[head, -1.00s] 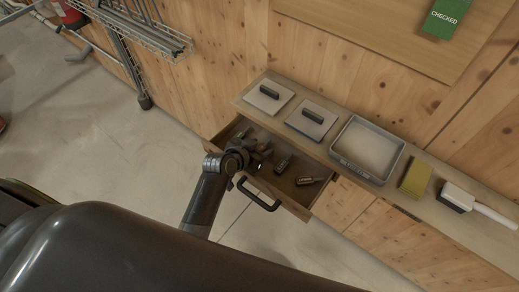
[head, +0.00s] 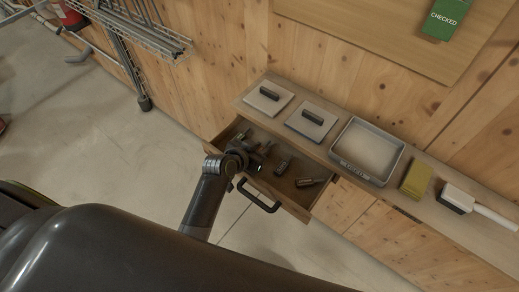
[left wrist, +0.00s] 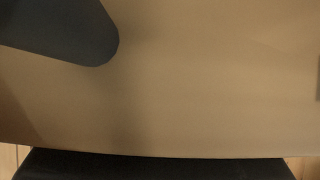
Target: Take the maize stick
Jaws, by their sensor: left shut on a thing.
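An open wooden drawer (head: 292,207) holds several small dark sticks. One stick (head: 282,166) lies near the middle and another (head: 312,181) near the right end. Their labels are too small to read, so I cannot tell which is the maize stick. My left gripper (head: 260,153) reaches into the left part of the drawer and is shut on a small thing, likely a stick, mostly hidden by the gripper. In the left wrist view a dark rounded part shows at the upper left over a plain tan surface; no stick is clear there. My right gripper is not in view.
The drawer's black handle (head: 258,197) juts out in front. A wooden wall stands behind.

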